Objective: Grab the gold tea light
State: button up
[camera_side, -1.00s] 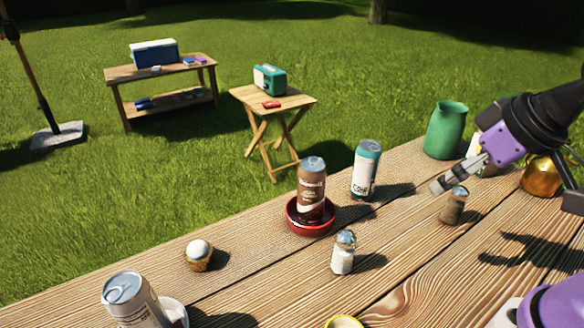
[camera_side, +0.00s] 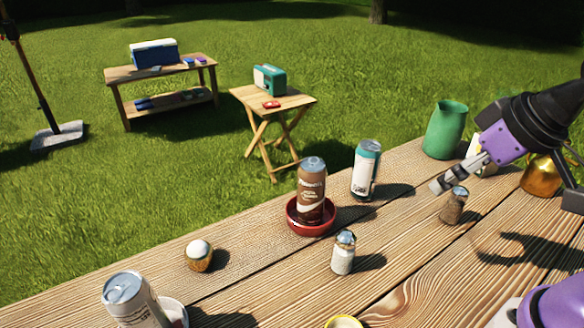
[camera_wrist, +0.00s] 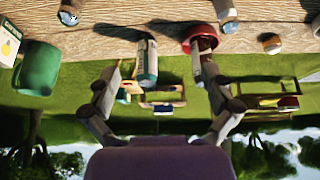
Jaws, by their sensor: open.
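A small gold cup with a white top, which looks like the gold tea light (camera_side: 199,256), stands on the wooden table at the lower left in the side view. It also shows small at the upper right in the wrist view (camera_wrist: 270,43). My gripper (camera_side: 437,187) is above the table at the right in the side view, well apart from the cup. In the wrist view my gripper (camera_wrist: 162,80) is open, its fingers spread and empty, with the cup outside them to the right.
A brown can (camera_side: 311,192) stands in a red dish (camera_side: 305,230); a teal-white can (camera_side: 365,172) is behind it. Two shakers, one pale (camera_side: 343,258) and one brown (camera_side: 453,208), stand nearby. A grey can (camera_side: 135,302), green jug (camera_side: 444,132) and gold pot (camera_side: 541,176) are around.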

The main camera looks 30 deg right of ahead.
jog(key=shift+w, duration=0.1)
jog(key=n+g+y, duration=0.3)
jog(key=n, duration=0.7)
send_over(202, 246)
jog(key=s+d, duration=0.2)
jog(key=d, duration=0.1)
notch_tip(202, 246, down, 7)
jog(key=x, duration=0.4)
jog(key=shift+w+a+f, duration=0.1)
jog(key=shift+w+a, duration=0.15)
jog(key=shift+a, duration=0.05)
jog(key=x, duration=0.6)
jog(key=shift+s+a+f, duration=0.1)
jog(key=shift+s, duration=0.15)
jog(key=c, duration=1.2)
